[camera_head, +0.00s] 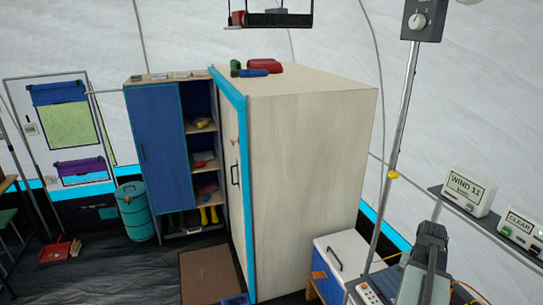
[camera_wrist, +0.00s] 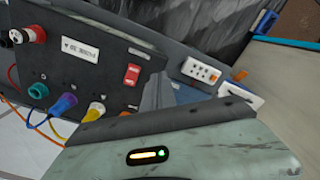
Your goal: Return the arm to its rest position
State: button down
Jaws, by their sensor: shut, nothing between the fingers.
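My arm rises at the lower right of the head view, with my gripper (camera_head: 432,232) at its dark upper end. In the wrist view, my gripper (camera_wrist: 172,92) shows as a grey housing with a small lit strip and a dark front edge, with short grey fingers beyond it. The fingers are shut and hold nothing. The lower part of the arm is cut off by the head view's bottom edge.
A power panel (camera_wrist: 80,65) with coloured plugs, cables and a red switch lies close beyond my gripper. A white socket box (camera_wrist: 202,71) is beside it. A tall cabinet (camera_head: 310,170) stands left of my arm; a shelf with displays (camera_head: 470,193) is to the right.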

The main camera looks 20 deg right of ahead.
jog(key=w+a+n, duration=0.3)
jog(key=w+a, duration=0.8)
jog(key=a, duration=0.1)
jog(key=w+a+n, duration=0.3)
jog(key=a+n, duration=0.1)
jog(key=a, duration=1.3)
jog(key=w+a+n, duration=0.3)
jog(key=a+n, duration=0.1)
jog(key=a, duration=1.3)
jog(key=shift+f+b, duration=0.35)
jog(key=shift+f, duration=0.05)
